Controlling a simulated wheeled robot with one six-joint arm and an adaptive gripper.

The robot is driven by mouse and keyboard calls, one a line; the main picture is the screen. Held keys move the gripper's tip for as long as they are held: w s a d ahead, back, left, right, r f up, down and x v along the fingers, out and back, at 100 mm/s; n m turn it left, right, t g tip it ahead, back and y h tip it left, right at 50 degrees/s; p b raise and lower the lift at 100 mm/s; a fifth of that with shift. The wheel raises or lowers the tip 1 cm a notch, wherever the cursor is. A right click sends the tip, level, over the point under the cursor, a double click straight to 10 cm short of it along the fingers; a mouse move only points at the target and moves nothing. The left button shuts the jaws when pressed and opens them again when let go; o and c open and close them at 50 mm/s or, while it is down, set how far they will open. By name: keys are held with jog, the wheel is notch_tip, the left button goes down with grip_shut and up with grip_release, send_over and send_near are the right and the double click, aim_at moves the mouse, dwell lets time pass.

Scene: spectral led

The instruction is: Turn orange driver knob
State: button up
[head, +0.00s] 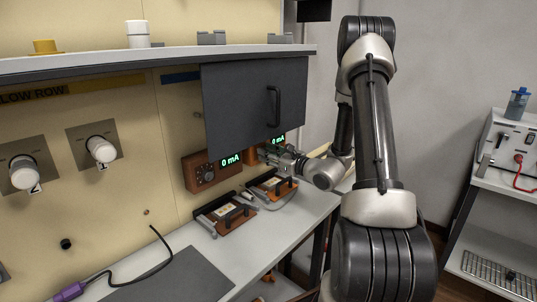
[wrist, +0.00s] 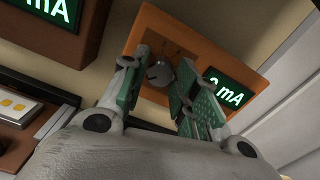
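The orange driver (wrist: 205,42) fills the upper middle of the wrist view, with a small grey and dark knob (wrist: 158,73) on its face and a green mA display (wrist: 224,90) to the right. My gripper (wrist: 160,85) is open, its green-padded fingers on either side of the knob. I cannot tell whether a pad touches it.
A brown driver (head: 190,172) reading 0 mA stands left of the orange one. A dark cabinet door (head: 240,105) with a handle hangs above both. Two small orange-brown fixtures (head: 226,217) (head: 272,185) sit on the bench below. A purple-ended cable (head: 70,292) lies at front left.

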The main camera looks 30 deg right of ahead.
jog(key=c, duration=0.4)
jog(key=shift+m, duration=3.5)
jog(key=o, duration=1.1)
jog(key=shift+c, duration=0.2)
